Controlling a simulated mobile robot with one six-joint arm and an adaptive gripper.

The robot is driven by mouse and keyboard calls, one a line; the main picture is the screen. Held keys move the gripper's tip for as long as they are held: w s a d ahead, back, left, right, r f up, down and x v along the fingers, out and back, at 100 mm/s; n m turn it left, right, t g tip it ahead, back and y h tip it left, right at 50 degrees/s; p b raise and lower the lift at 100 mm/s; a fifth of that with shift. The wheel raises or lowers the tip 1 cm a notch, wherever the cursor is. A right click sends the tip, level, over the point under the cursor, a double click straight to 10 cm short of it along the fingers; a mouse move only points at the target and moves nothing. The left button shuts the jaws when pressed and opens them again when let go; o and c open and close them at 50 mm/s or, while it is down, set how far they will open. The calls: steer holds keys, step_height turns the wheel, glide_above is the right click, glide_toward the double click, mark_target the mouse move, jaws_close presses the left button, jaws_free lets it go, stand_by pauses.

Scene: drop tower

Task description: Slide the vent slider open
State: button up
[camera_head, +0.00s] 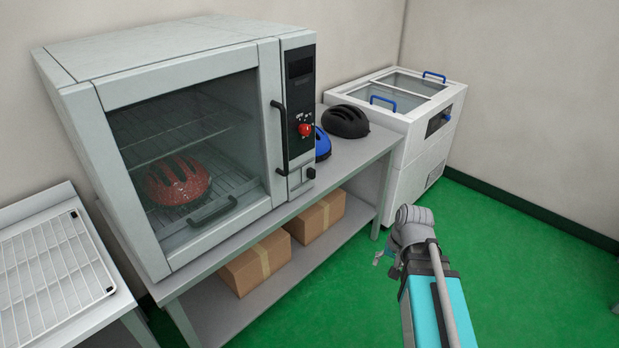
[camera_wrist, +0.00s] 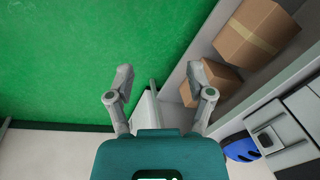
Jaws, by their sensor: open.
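The grey oven-like chamber (camera_head: 185,120) stands on a bench, its glass door shut. What looks like the vent slider, a small black knob (camera_head: 311,173) on a light plate, sits at the bottom of the chamber's control panel, below the red dial (camera_head: 305,130). In the wrist view a dark knob on a light plate (camera_wrist: 267,141) shows at the lower right. My gripper (camera_wrist: 158,82) is open and empty, fingers spread, with the knob off to its right. In the head view my arm is right of the bench, clear of the panel, and the gripper (camera_head: 384,256) is mostly hidden.
A red helmet (camera_head: 177,180) lies inside the chamber. Black (camera_head: 346,121) and blue (camera_head: 322,144) helmets sit on the bench right of the panel. A white chest (camera_head: 440,135) with blue handles stands behind. Green floor is free at right.

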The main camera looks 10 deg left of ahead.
steer(key=w+a+f+m+t+y+b, duration=0.2)
steer(key=w+a+f+m+y+b, duration=0.15)
steer(key=w+a, duration=0.35)
steer(key=m+t+y+b, duration=0.85)
steer(key=m+b, duration=0.45)
steer(key=m, duration=0.7)
glide_toward(315, 174)
steer(key=v, duration=0.3)
steer(key=shift+w+a, duration=0.15)
steer(key=shift+a, duration=0.05)
steer(key=x, duration=1.3)
steer(key=shift+w+a, duration=0.2)
steer(key=shift+a, duration=0.15)
jaws_close()
